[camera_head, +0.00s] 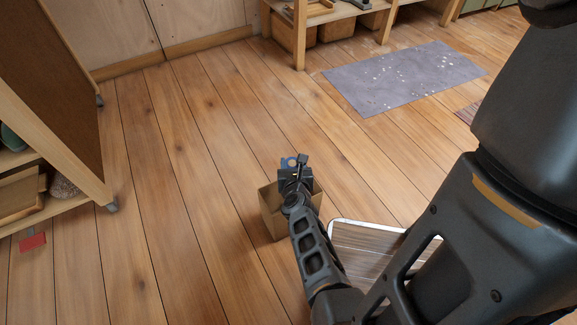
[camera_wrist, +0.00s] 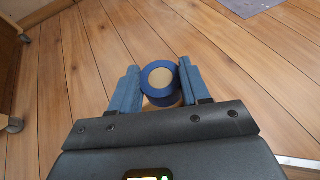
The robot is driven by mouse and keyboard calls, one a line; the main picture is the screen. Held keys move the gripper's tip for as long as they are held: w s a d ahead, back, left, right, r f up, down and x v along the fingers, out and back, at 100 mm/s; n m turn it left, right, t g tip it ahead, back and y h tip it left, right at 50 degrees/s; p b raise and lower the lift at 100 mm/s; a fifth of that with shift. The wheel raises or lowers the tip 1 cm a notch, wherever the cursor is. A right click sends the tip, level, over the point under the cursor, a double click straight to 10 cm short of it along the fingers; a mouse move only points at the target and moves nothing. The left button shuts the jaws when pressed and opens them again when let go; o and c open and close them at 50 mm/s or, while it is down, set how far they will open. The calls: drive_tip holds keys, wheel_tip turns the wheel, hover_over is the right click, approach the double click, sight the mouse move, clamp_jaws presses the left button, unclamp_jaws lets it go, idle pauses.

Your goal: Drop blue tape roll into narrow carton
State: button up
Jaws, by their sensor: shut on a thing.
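The blue tape roll (camera_wrist: 161,79) is held between the two fingers of my gripper (camera_wrist: 158,88) in the wrist view, with its round face and tan core showing. My gripper is shut on it. My arm hides part of the carton.
A white-edged tray or panel (camera_head: 345,223) lies right of the carton, partly behind my arm. A wheeled wooden shelf (camera_head: 95,181) stands at left, with a red item (camera_head: 33,242) by it. A grey speckled mat (camera_head: 405,77) lies at the back right. Plank floor around is mostly clear.

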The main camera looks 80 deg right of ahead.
wheel_tip(320, 180, down, 6)
drive_tip(key=b, duration=0.5)
drive_tip(key=shift+r+b, duration=0.15)
drive_tip(key=shift+b, duration=0.15)
drive_tip(key=o, duration=1.1)
drive_tip(key=p+v, duration=0.2)
drive_tip(key=v, duration=0.6)
